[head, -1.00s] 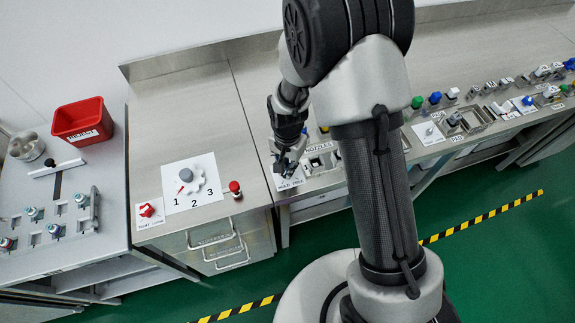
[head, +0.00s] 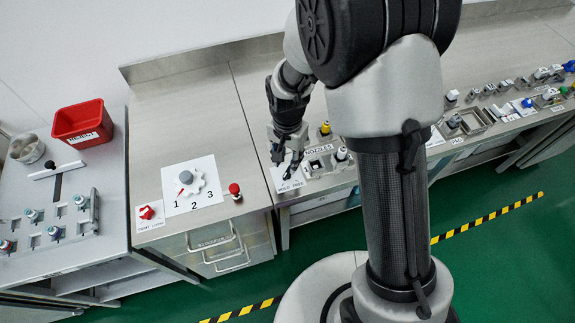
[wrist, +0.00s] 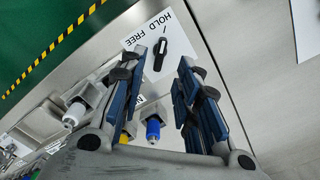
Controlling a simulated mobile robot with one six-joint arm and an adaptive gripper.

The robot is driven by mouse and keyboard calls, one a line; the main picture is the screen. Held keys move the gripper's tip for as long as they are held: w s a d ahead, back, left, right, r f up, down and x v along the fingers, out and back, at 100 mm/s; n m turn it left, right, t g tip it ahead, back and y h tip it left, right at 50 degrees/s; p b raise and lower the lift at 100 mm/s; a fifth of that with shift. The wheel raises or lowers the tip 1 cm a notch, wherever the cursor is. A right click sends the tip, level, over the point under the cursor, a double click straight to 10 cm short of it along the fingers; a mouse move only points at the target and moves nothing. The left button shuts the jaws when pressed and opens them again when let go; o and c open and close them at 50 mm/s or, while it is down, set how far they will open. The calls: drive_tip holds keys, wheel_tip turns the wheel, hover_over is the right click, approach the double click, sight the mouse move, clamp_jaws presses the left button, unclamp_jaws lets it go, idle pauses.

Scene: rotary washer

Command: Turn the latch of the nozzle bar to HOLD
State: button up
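The black latch (wrist: 160,54) stands on a white plate marked HOLD FREE (wrist: 181,72) in the wrist view. It is an elongated handle, with a thin dark mark on the plate near its upper end. I cannot tell for sure which word it points at. My gripper (wrist: 174,56) is open, with its fingers apart and nothing between them. In the head view my gripper (head: 286,158) is over the plate (head: 290,187) at the bench's front edge and partly hides the latch.
A blue-capped nozzle (wrist: 152,129) and a white-tipped nozzle (wrist: 73,115) sit in holders near my gripper. A yellow-topped one (head: 325,128) stands to the right. A numbered dial (head: 186,177) and a red knob (head: 235,189) are to the left.

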wheel_tip(320, 180, up, 6)
drive_tip(key=shift+r, duration=0.15)
idle(0.6)
wheel_tip(320, 180, up, 6)
hover_over(288, 172)
drive_tip(key=s+d, duration=0.1)
drive_tip(key=d, duration=0.1)
drive_tip(key=s+d+r+n+t, duration=0.2)
drive_tip(key=s+d+r+n, duration=0.1)
drive_tip(key=s+d+r, duration=0.4)
drive_tip(key=s+d+r+n+t, duration=0.2)
drive_tip(key=s+r, duration=0.4)
drive_tip(key=s, duration=0.5)
drive_tip(key=shift+s+d+r+n+t, duration=0.2)
drive_tip(key=shift+s+d+n+t, duration=0.1)
drive_tip(key=shift+d+n, duration=0.3)
